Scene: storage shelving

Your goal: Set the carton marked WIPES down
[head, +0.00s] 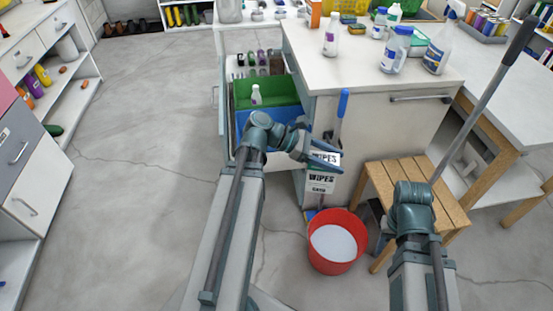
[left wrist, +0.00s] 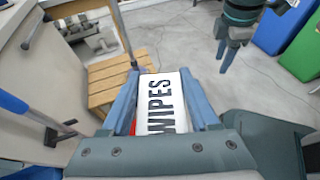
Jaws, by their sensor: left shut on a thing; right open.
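The white carton marked WIPES (head: 321,181) with black lettering is between the fingers of my left gripper (head: 325,162) in the head view. In the left wrist view the carton (left wrist: 161,104) fills the gap between the two blue-grey fingers. It is held in the air, above and left of the red bucket in the head view. My right gripper (left wrist: 226,52) shows in the left wrist view, open and empty, pointing down.
A red bucket (head: 335,262) of pale liquid stands on the floor beside a slatted wooden stool (head: 379,192). A white counter (head: 345,72) holds several bottles. An open drawer with a green bin (head: 283,92) is at its left. A long-handled tool (head: 487,92) leans by the stool. Floor at left is clear.

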